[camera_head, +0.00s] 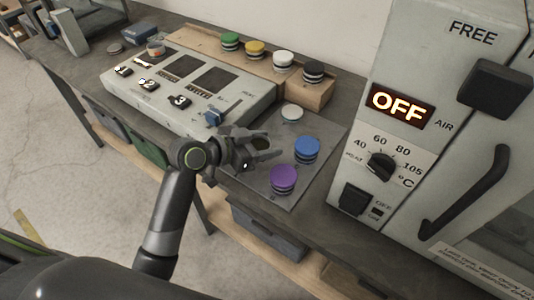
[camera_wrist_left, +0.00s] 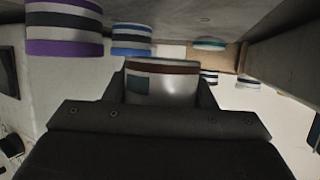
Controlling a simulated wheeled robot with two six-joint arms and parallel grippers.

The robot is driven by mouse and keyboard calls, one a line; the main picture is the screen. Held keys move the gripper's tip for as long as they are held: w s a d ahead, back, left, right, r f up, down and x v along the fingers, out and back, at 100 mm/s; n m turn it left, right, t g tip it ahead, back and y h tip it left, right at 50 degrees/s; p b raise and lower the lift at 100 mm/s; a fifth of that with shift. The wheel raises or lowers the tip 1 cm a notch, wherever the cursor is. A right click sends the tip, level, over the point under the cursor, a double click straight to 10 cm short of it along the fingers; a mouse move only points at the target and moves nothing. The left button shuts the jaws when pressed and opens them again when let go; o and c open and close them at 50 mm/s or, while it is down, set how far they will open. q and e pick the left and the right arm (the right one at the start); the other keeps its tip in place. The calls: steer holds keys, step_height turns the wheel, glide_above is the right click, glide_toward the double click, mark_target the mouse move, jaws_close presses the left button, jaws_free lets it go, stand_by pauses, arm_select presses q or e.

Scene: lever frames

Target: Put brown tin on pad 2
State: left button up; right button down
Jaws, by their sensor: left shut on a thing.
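My left gripper (camera_head: 262,146) is shut on the brown tin and holds it over the near left part of a grey plate (camera_head: 244,180). In the left wrist view the brown tin (camera_wrist_left: 162,85) shows a brown-red band and a pale body between the fingers; in the head view the gripper mostly hides it. A purple tin (camera_head: 283,181) and a blue tin (camera_head: 307,151) stand on the plate, right of the gripper. I cannot read which spot is pad 2. My right gripper is not in view.
Green (camera_head: 230,41), yellow (camera_head: 255,49), white (camera_head: 283,61) and black (camera_head: 313,71) tins stand on a wooden ledge. A control panel (camera_head: 195,75) lies left; a large machine (camera_head: 400,130) stands right.

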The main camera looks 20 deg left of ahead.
arm_select(q)
steer(key=shift+f, duration=2)
steer(key=shift+f+b, duration=0.15)
steer(key=shift+b, duration=0.15)
steer(key=o, duration=0.7)
